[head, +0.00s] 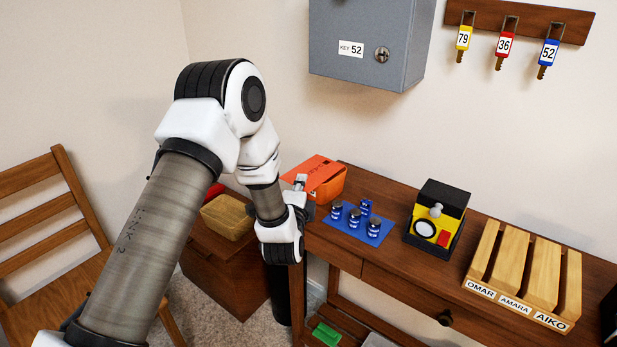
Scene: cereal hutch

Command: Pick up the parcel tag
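I cannot pick out the parcel tag with certainty. A flat orange-red piece with dark markings (314,170) lies on top of an orange box (333,190) at the left end of the wooden table, and it may be the tag. My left gripper (301,184) is at the near left side of that box, partly hidden by its own wrist. Its fingers are small and largely hidden, so I cannot tell whether they are open, shut or touching the piece. My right gripper is not in view.
On the table (388,270) are a blue mat with small blue jars (374,227), a yellow-black device (437,217) and a wooden name rack (526,270). A grey key cabinet (365,30) hangs above, beside a key rack (480,12). A chair (45,200) stands left.

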